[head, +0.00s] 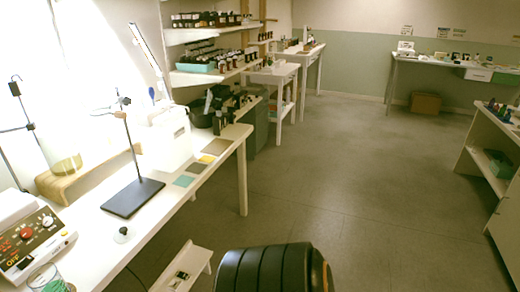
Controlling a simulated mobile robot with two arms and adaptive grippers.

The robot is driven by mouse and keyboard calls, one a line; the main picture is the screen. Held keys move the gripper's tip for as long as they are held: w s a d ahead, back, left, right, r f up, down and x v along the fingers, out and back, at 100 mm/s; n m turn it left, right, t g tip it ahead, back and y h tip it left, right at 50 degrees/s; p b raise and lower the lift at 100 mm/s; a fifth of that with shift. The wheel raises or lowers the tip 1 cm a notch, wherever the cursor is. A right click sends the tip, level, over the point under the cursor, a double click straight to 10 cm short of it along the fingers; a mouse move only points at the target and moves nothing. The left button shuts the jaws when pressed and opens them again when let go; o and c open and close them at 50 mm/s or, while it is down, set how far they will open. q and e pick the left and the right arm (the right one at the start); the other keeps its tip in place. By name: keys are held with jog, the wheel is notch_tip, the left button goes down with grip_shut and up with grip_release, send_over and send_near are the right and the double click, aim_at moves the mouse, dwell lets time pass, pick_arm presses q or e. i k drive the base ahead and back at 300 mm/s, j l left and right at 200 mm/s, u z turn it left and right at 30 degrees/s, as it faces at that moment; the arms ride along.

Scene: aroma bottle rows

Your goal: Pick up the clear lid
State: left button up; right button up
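A small clear, pale object with a knob-like top, which looks like the clear lid (121,235), sits on the white bench (90,232) at the left. It is in front of the dark base of a lab stand (133,197), near the bench's front edge. It is small, so its exact shape is hard to tell. Neither of my grippers shows in the head view, and nothing is seen touching the lid.
A hotplate-like device (35,243) and a glass vessel (47,279) stand at the bench's near left. Coloured square mats (198,168) lie farther along. A black ribbed round object (268,268) is at the bottom centre. The floor (340,180) is clear.

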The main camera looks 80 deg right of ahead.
aim_at(125, 235)
jog(key=z, duration=1.5)
